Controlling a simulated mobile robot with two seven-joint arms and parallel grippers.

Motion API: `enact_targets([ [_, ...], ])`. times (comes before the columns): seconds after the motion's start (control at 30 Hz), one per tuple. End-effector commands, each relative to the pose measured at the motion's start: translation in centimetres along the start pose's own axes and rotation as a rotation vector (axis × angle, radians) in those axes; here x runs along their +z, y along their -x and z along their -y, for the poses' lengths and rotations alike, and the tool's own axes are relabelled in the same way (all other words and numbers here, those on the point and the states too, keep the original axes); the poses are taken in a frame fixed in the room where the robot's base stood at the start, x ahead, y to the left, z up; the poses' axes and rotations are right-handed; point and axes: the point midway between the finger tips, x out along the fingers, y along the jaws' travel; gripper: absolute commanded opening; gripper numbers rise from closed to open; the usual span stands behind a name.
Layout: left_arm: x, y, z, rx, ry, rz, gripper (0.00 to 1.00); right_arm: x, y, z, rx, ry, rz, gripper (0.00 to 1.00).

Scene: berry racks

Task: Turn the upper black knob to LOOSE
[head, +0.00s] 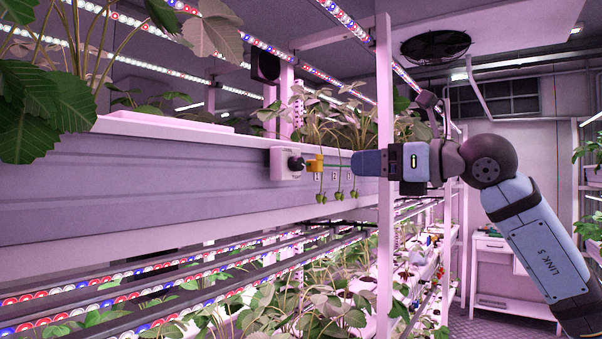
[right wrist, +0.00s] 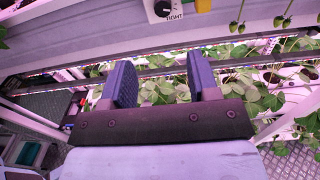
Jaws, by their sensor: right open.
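A black knob (head: 296,163) sits on a small white box (head: 280,160) on the face of the grey-lilac upper trough. In the right wrist view the knob (right wrist: 163,8) is at the top edge, partly cut off, with the word TIGHT below it. A small pale mark shows on the knob; I cannot tell its exact setting, and no LOOSE label is readable. My right gripper (head: 366,163) is right of the knob in the head view, apart from it. Its two blue fingers (right wrist: 162,75) are open and empty below the knob in the wrist view. My left gripper is not in view.
A yellow piece (head: 316,163) is just right of the knob. Green berries (head: 338,196) hang beside it near my gripper. A white rack post (head: 385,180) stands close to the fingers. Strawberry plants (right wrist: 165,88) and light bars (head: 120,296) lie below.

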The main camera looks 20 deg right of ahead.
Motion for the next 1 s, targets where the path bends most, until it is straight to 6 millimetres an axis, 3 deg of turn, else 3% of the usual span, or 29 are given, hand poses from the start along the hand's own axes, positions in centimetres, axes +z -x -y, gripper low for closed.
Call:
enact_targets([
  [0.1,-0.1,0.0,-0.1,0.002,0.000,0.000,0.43,0.7,0.0,0.2,-0.025,0.019,0.003,0.55],
  [0.23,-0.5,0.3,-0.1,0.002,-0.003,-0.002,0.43,0.9,-1.6,0.2,-0.025,0.019,0.004,0.55],
  [0.7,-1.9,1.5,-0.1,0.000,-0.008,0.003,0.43,0.9,-11.0,0.4,-0.023,0.018,0.003,0.55],
  [1.0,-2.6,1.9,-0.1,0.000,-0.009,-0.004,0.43,0.8,-13.3,0.5,-0.024,0.019,0.004,0.55],
])
